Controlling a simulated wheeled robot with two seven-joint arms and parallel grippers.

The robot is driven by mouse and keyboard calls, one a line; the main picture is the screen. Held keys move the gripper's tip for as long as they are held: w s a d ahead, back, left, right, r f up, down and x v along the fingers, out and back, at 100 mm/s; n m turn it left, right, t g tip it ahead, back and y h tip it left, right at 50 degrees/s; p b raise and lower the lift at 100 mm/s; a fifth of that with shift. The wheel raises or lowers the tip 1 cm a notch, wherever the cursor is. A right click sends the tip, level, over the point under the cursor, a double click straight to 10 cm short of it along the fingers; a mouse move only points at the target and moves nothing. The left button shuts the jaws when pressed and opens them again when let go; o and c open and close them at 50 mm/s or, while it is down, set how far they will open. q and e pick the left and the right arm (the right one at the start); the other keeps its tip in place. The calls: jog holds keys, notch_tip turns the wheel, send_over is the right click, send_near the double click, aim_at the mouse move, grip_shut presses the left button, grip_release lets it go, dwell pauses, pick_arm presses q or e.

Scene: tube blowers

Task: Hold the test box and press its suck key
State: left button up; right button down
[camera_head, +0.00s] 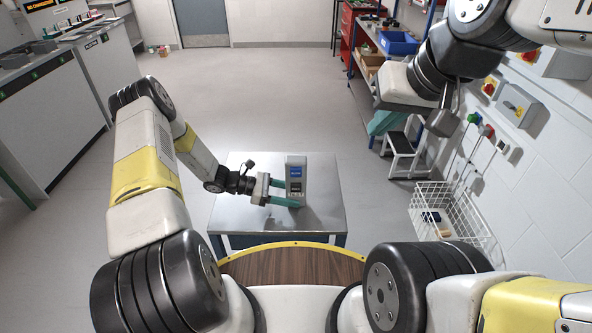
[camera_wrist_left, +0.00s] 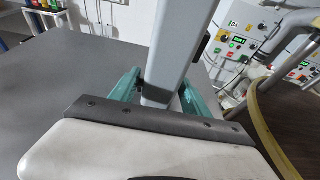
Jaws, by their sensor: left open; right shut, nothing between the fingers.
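The test box (camera_head: 296,172), a grey upright box with a blue label and a dark panel on its face, stands on the metal table. My left gripper (camera_head: 288,194) comes in from the left with its green fingers open around the box's lower part. In the left wrist view the box (camera_wrist_left: 178,45) stands between the two fingers (camera_wrist_left: 160,94); the near part of the box is hidden by the gripper body. Contact with the fingers cannot be told. The suck key cannot be made out. My right gripper (camera_head: 381,123) is shut and empty, raised at the upper right, well away from the box.
The metal table top (camera_head: 237,217) is otherwise clear. A wooden surface with a yellow rim (camera_head: 300,246) lies in front of it. A white step stool (camera_head: 405,145), a wire basket (camera_head: 450,215) and wall switch boxes (camera_head: 519,106) are on the right.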

pick_arm(q)
jog(key=shift+d+f, duration=0.1)
jog(key=shift+d, duration=0.2)
jog(key=shift+c, duration=0.4)
grip_shut()
dwell(2.6)
